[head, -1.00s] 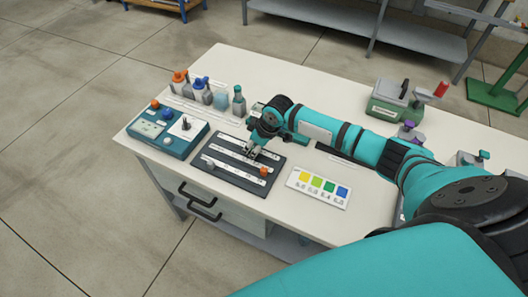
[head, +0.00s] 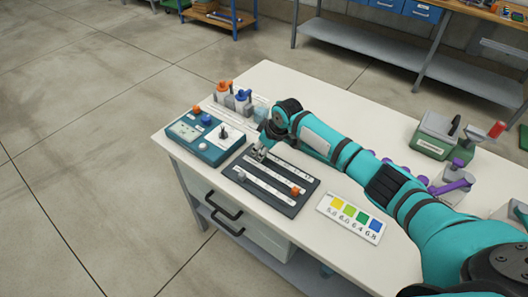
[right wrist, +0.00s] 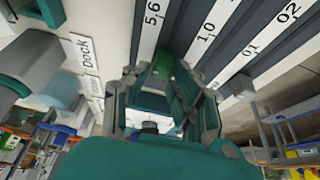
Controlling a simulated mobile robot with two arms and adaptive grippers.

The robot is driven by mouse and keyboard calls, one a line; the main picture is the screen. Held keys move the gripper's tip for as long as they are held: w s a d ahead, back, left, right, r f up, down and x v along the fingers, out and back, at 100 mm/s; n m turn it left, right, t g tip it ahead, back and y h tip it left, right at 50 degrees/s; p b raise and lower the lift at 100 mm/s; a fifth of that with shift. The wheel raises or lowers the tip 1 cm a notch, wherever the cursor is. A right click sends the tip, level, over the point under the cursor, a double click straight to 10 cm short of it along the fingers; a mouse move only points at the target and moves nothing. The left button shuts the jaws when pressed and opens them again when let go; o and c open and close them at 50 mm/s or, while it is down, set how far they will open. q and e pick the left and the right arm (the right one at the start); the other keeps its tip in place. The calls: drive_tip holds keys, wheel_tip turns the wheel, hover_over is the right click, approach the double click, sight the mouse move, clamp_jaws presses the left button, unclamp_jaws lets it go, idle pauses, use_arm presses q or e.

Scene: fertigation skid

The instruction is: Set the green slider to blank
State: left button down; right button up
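The dark slider panel (head: 285,207) lies on the bench with several white scale strips. An orange slider knob (head: 296,190) sits toward the right end of a strip, and a pale grey knob (head: 240,175) is near the left end of the front strip. My right gripper (head: 261,153) is low over the panel's far left end. In the right wrist view, the fingers of my right gripper (right wrist: 165,82) close around the green slider (right wrist: 180,73), beside strips reading 5.6 and 1.0. The gripper hides the green slider in the head view. My left gripper is out of view.
A teal control box (head: 203,137) stands close left of the panel. Bottles with orange and blue tops (head: 242,100) stand behind. A colour chart (head: 351,218) lies to the right. A green-grey device (head: 435,137) and purple-handled parts (head: 450,186) are at far right.

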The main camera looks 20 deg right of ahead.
drive_tip(key=o, duration=0.3)
drive_tip(key=shift+f, duration=0.15)
drive_tip(key=v, duration=1.2)
drive_tip(key=shift+a, duration=0.1)
